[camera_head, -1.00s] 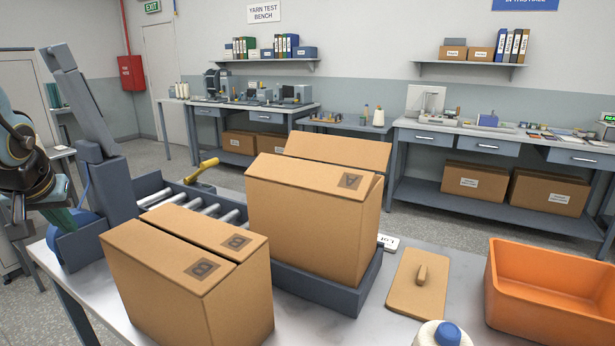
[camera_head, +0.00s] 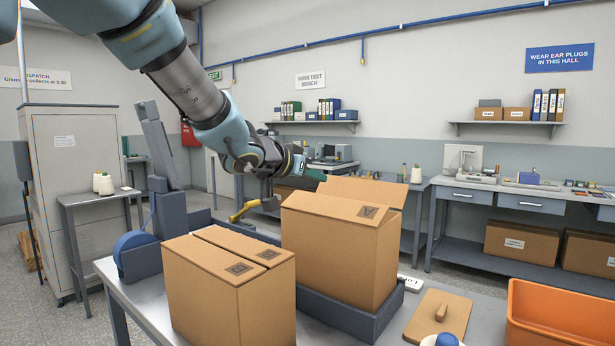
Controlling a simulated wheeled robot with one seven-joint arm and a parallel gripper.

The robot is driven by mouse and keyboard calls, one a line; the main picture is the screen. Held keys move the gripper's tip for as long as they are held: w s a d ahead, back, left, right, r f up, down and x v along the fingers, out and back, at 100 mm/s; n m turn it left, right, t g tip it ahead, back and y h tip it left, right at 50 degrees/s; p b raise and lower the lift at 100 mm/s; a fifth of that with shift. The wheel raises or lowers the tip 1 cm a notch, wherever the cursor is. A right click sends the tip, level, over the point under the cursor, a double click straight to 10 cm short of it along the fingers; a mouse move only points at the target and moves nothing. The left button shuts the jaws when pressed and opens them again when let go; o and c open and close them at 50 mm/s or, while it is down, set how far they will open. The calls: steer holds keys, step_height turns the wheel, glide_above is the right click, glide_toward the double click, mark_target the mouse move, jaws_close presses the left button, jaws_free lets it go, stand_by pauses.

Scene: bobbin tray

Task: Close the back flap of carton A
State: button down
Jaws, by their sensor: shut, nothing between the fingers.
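Carton A (camera_head: 335,262) is a brown box standing upright in a low grey cradle. Its front flap (camera_head: 335,209), marked A, lies folded down over the top. Its back flap (camera_head: 364,190) stands up and leans backward along the far edge. My arm reaches in from the upper left.
Closed carton B (camera_head: 235,300) stands in front and left of carton A. A grey upright post (camera_head: 160,150) rises at the left. A wooden board with a grip (camera_head: 438,315) and an orange bin (camera_head: 560,320) are at the right.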

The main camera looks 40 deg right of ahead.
mark_target(334, 199)
steer(key=x, duration=0.4)
steer(key=shift+w+d+f, duration=0.1)
steer(key=shift+d+f, duration=0.15)
steer(key=shift+f, duration=0.35)
steer(key=shift+w+d+f, duration=0.1)
steer(key=shift+d+f, duration=0.15)
steer(key=shift+f, duration=0.35)
steer(key=shift+d+f, duration=0.3)
steer(key=shift+f, duration=0.35)
steer(key=shift+w+d+f, duration=0.25)
steer(key=shift+d+f, duration=0.1)
steer(key=shift+d, duration=0.05)
steer(key=shift+w+d+f, duration=0.1)
steer(key=shift+d+f, duration=0.45)
steer(key=shift+f, duration=0.05)
steer(key=shift+a+r, duration=0.1)
